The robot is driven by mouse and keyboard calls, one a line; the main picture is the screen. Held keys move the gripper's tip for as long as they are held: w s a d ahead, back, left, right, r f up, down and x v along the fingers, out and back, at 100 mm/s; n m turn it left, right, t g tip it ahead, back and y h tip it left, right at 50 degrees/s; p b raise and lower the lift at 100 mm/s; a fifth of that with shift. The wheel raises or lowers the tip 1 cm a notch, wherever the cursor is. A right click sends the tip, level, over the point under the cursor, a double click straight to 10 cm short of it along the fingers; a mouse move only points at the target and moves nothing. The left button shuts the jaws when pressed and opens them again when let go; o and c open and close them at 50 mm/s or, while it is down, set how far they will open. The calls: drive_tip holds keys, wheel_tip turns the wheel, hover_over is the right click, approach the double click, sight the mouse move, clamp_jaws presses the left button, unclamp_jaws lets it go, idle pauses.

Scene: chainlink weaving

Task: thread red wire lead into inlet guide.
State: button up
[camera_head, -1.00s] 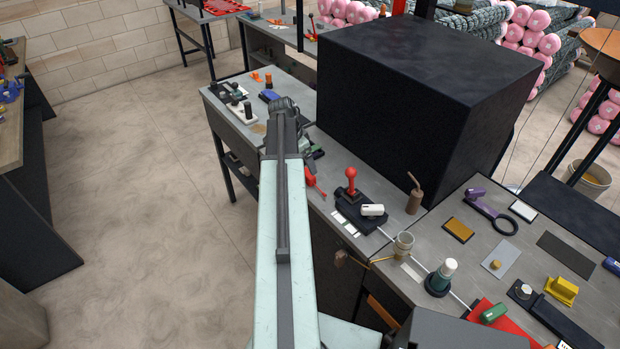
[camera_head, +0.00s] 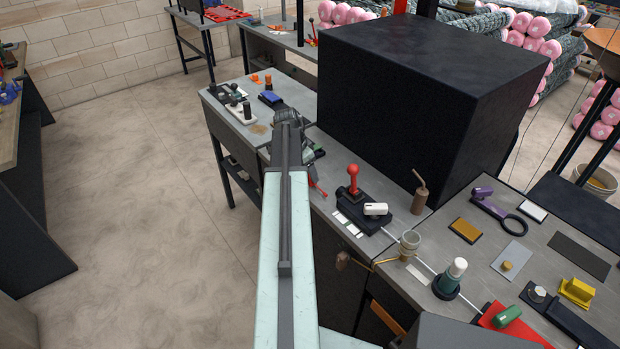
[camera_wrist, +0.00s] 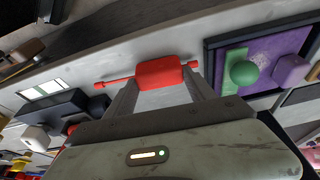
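The red wire lead (camera_wrist: 160,72) shows in the wrist view as a red block with a thin red rod reaching left. It lies on the grey bench between and just past the fingertips of my gripper (camera_wrist: 161,82). The fingers are apart, one at each side of the block; I see no clear grip on it. In the head view my gripper (camera_head: 304,152) is over the bench and hides most of the lead (camera_head: 318,188). A black fixture (camera_head: 361,215) with a red-knobbed lever and a white part stands to its right. I cannot tell which part is the inlet guide.
A large black box (camera_head: 420,110) stands behind the bench. A purple panel with a green ball (camera_wrist: 243,72) lies right of the lead in the wrist view. A cup (camera_head: 410,243) and a green-and-white knob (camera_head: 451,278) are on the bench at right. Open floor (camera_head: 130,200) lies left.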

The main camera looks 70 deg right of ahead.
drive_tip(key=c, duration=0.4)
drive_tip(key=shift+r, duration=0.15)
wheel_tip(320, 180, up, 18)
drive_tip(key=p, duration=1.8)
drive_tip(key=w+d+f+b, duration=0.2)
drive_tip(key=d+f+b, duration=0.5)
drive_tip(key=f+b, duration=0.5)
drive_tip(key=shift+w+f+n, duration=0.2)
drive_tip(key=shift+w+n, duration=0.05)
drive_tip(key=shift+n, duration=0.05)
